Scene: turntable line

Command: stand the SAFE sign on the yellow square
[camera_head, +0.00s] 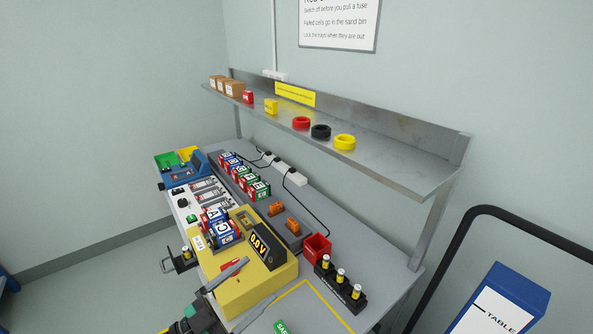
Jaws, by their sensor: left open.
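The green SAFE sign (281,327) shows at the bottom edge of the head view, cut off by the frame. It appears within the yellow square (327,304), a yellow outline on the grey tabletop whose near part is out of frame. I cannot tell whether the sign stands or lies. My left gripper (238,296) comes in from the bottom left, open, with grey fingers in front of the yellow box. It is to the left of the sign and apart from it. My right gripper is not in view.
The yellow box (262,290) with a dark display stands left of the square. A red bin (317,247) and a black rack (340,287) of yellow-banded cells stand behind it. A metal shelf (400,165) hangs above the bench. A blue TABLE box (510,295) is at right.

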